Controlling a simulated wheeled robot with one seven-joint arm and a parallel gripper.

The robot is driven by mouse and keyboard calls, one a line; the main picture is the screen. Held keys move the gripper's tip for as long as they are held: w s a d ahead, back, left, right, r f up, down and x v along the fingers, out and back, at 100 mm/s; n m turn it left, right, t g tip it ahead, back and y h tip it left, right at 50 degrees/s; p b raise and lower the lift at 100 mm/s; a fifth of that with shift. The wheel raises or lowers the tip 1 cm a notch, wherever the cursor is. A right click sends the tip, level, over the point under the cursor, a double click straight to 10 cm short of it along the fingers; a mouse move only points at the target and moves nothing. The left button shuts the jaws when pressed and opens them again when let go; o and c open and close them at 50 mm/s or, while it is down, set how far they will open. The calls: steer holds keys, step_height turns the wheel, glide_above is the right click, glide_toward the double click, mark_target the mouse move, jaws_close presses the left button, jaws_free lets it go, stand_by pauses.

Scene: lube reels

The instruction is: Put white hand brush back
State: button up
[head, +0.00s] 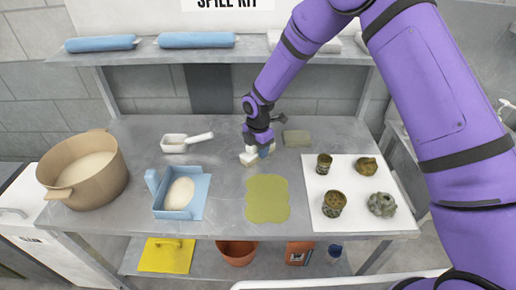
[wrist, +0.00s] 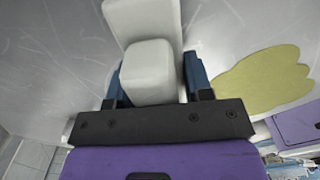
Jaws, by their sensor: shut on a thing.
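The white hand brush (head: 249,159) is at the middle of the grey metal table, under my gripper (head: 262,150). In the wrist view my gripper (wrist: 155,78) is shut on the white brush (wrist: 150,65), with a dark blue finger on each side of it. A wider white part extends beyond the fingers. The brush is low over the tabletop; whether it touches the table I cannot tell. My gripper partly hides it in the head view.
A yellow-green patch (head: 267,199) lies in front. A white scoop (head: 175,143), blue dustpan-like tray (head: 160,208) and tan pot (head: 105,187) stand left. A grey-green pad (head: 297,138) lies behind right. A white mat (head: 345,169) holds several small pots. An upper shelf (head: 130,57) runs behind.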

steer(key=o, duration=0.8)
steer(key=shift+f, duration=0.1)
steer(key=shift+o, duration=0.2)
steer(key=shift+r, duration=3.9)
